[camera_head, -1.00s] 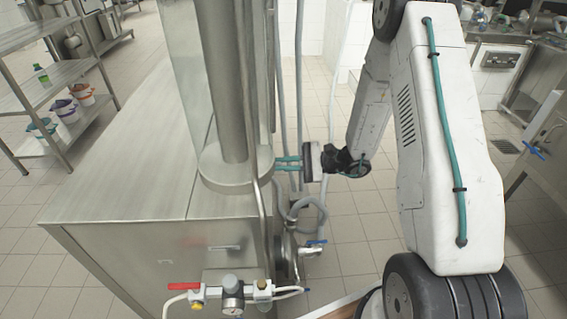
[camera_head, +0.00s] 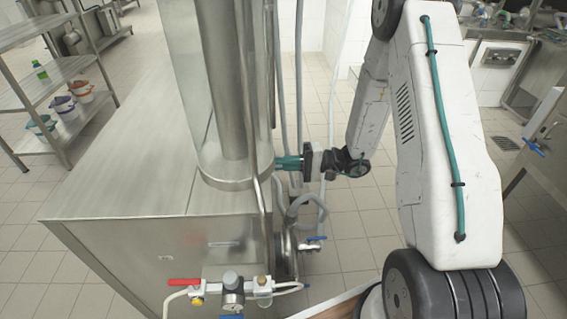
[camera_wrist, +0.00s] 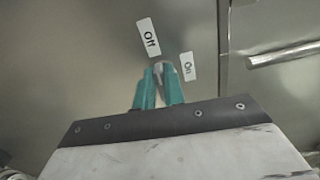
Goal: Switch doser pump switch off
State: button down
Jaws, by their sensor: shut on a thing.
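The doser pump switch (camera_wrist: 158,68) is a small pale knob on a steel panel in the wrist view, mostly hidden by my fingers. An "Off" label (camera_wrist: 148,38) is above it and an "On" label (camera_wrist: 187,67) is to its right. My gripper (camera_wrist: 160,78) has its teal fingers shut on the switch. In the head view my gripper (camera_head: 279,163) reaches left to the right side of the steel machine (camera_head: 130,150). The switch is hidden there.
Grey hoses (camera_head: 299,90) hang close by my gripper. A red-handled valve and gauge assembly (camera_head: 232,290) is at the machine's front. A steel bar handle (camera_wrist: 285,54) is at the right in the wrist view. A shelf (camera_head: 50,80) stands far left.

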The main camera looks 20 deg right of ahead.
jog(key=shift+n, duration=0.5)
jog(key=c, duration=1.5)
grip_release()
jog(key=v, duration=0.7)
jog(key=shift+d, duration=0.4)
